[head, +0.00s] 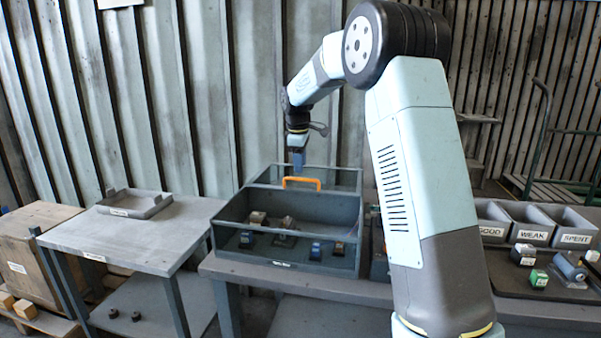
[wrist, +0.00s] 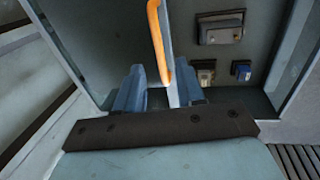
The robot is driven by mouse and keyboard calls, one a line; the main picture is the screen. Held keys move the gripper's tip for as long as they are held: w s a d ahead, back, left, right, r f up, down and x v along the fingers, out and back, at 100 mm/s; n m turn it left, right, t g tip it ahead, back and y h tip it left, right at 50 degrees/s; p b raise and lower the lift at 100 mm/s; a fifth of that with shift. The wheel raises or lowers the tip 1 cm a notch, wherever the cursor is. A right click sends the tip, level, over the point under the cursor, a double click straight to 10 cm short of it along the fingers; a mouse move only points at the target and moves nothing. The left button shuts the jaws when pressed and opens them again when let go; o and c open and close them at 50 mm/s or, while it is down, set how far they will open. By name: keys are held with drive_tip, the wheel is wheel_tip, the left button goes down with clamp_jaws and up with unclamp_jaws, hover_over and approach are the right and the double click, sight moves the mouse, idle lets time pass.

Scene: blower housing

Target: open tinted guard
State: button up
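The blower housing (head: 345,270) is a dark grey box on the bench. Its tinted guard (head: 322,207) looks like a see-through panel; I cannot tell its exact extent or whether it is shut. An orange handle (head: 301,181) stands on a crossbar at the box's middle. My gripper (head: 298,167) points down just above the handle. In the wrist view, the two blue fingers of my gripper (wrist: 160,90) are apart, with the orange handle (wrist: 157,40) showing between them. I cannot tell if they touch it.
Several small parts (head: 285,224) sit inside the box. A grey side table (head: 150,240) with a shallow tray (head: 135,204) stands left. Bins marked GOOD, WEAK and SPENT (head: 533,224) stand right, behind a dark mat (head: 520,285) with loose parts.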

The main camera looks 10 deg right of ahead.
wheel_tip(320, 180, up, 9)
drive_tip(key=s, duration=0.1)
drive_tip(key=shift+s+a, duration=0.3)
drive_tip(key=shift+a, duration=0.1)
drive_tip(key=s+d+r+m+t, duration=0.1)
drive_tip(key=s+r+m, duration=0.1)
drive_tip(key=s, duration=0.6)
drive_tip(key=s+d+r+m, duration=0.1)
drive_tip(key=s+m, duration=0.1)
drive_tip(key=s, duration=0.6)
drive_tip(key=s+d+r+m+t, duration=0.1)
drive_tip(key=s+d+r+m, duration=0.15)
drive_tip(key=s, duration=0.65)
drive_tip(key=s+f+m, duration=0.3)
drive_tip(key=s+f, duration=0.1)
drive_tip(key=s, duration=0.6)
drive_tip(key=s+f+m+t+y, duration=0.1)
drive_tip(key=s+f+m, duration=0.2)
drive_tip(key=s, duration=0.7)
wheel_tip(320, 180, down, 3)
drive_tip(key=shift+s+d+r+t, duration=0.2)
drive_tip(key=shift+d+t, duration=0.1)
drive_tip(key=shift+d, duration=0.1)
